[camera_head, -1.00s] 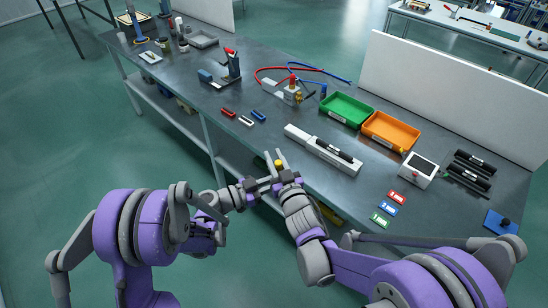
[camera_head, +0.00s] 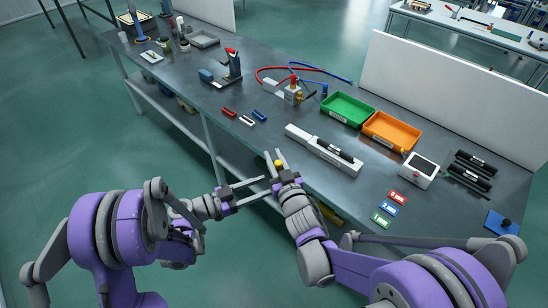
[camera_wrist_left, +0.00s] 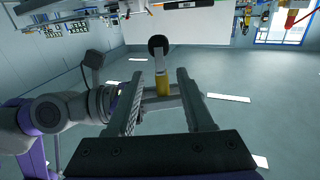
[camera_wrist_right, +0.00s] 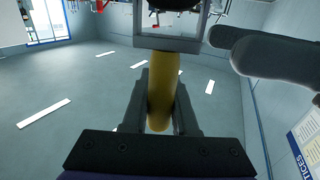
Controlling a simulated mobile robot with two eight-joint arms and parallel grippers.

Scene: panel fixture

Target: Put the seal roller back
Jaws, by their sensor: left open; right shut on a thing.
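The seal roller, with a yellow handle (camera_head: 279,164) and a black wheel (camera_wrist_left: 158,44), is held by my right gripper (camera_head: 275,157) in front of the table's near edge. In the right wrist view its yellow handle (camera_wrist_right: 162,92) stands between the shut fingers; the wheel is partly cut off at the top. My left gripper (camera_head: 264,188) is open and empty, just left of and below the right gripper. In the left wrist view the roller shows in line with the gap between the open fingers (camera_wrist_left: 157,75), apart from them.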

